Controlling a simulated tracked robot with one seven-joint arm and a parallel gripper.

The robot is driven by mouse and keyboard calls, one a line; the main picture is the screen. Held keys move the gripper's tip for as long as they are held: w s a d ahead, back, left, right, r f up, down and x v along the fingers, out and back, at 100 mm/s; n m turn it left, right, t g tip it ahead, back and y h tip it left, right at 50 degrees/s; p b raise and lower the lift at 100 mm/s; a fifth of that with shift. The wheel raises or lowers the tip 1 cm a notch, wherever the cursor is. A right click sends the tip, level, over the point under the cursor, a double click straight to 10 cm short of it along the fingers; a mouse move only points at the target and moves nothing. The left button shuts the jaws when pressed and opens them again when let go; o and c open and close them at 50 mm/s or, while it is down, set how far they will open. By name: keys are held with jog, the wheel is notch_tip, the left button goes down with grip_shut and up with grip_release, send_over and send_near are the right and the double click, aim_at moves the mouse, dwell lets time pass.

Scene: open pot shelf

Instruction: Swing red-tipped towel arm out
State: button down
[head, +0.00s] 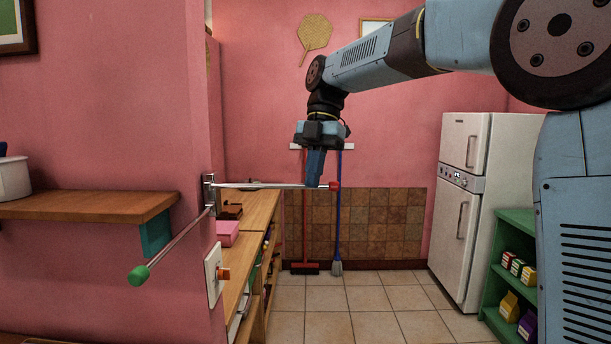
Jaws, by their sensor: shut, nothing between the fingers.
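The red-tipped towel arm (265,186) is a thin metal rod on a wall bracket (210,194) at the wall's edge. It points right, and its red tip (335,186) is at the far end. A second rod with a green tip (138,276) comes from the same bracket and points down and left in the picture. My gripper (313,184) points down, its fingers shut with nothing between them. Its fingertips are at the red-tipped rod, just left of the red tip. I cannot tell whether they touch the rod.
A wooden shelf (90,208) with a white pot (14,178) is on the left wall. A switch plate (213,274) is below the bracket. A wooden counter (258,215) stands behind. A white fridge (470,200) and green shelf (508,270) are at right. The tiled floor is clear.

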notch_tip(320, 180, up, 10)
dwell(0.8)
jog(key=s+d+f+m+t, duration=0.4)
jog(key=s+d+f+m, duration=0.6)
jog(key=d+m, duration=0.3)
jog(key=s+d+f+m+t+h, duration=0.1)
jog(key=s+d+f+m+t, duration=0.4)
jog(key=s+d+f+m, duration=0.5)
jog(key=d+f+m, duration=0.3)
jog(key=d+m, duration=0.1)
jog(key=m, duration=0.4)
jog(key=shift+s+d+h, duration=0.3)
jog(key=shift+s, duration=0.05)
